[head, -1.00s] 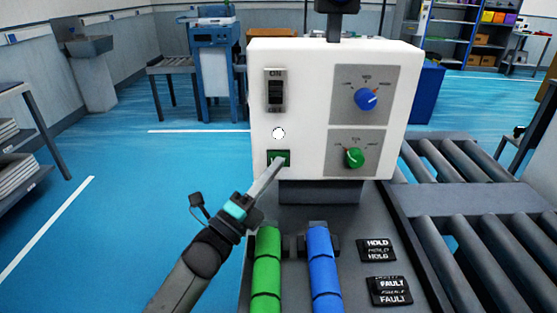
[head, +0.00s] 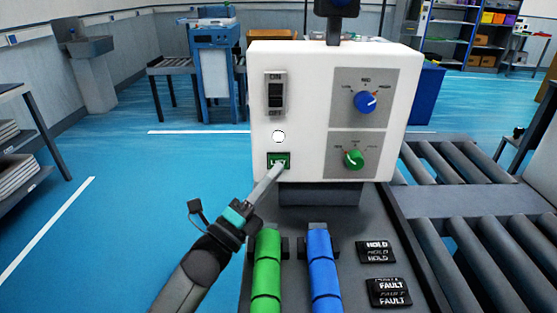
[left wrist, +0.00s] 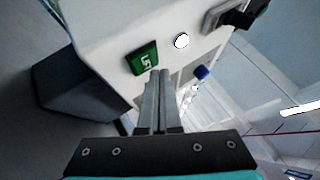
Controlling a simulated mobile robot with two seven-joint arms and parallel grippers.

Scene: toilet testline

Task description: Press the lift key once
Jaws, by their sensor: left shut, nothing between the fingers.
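The lift key (head: 273,158) is a green rectangular button at the lower left of the white control box's front face. It also shows in the left wrist view, marked "LIFT" (left wrist: 141,58). My left gripper (head: 280,167) is shut and empty, its thin tips at the lower right part of the key in the head view. In the left wrist view the two closed fingers (left wrist: 158,73) end just beside the key's lower edge. I cannot tell whether they touch it. My right gripper is not in view.
The white control box (head: 308,100) also carries a rocker switch (head: 275,95), a white round lamp (head: 278,136), a blue knob (head: 365,101) and a green knob (head: 354,159). Green (head: 267,270) and blue (head: 322,270) padded handles stand below. Roller conveyors (head: 460,185) lie at the right.

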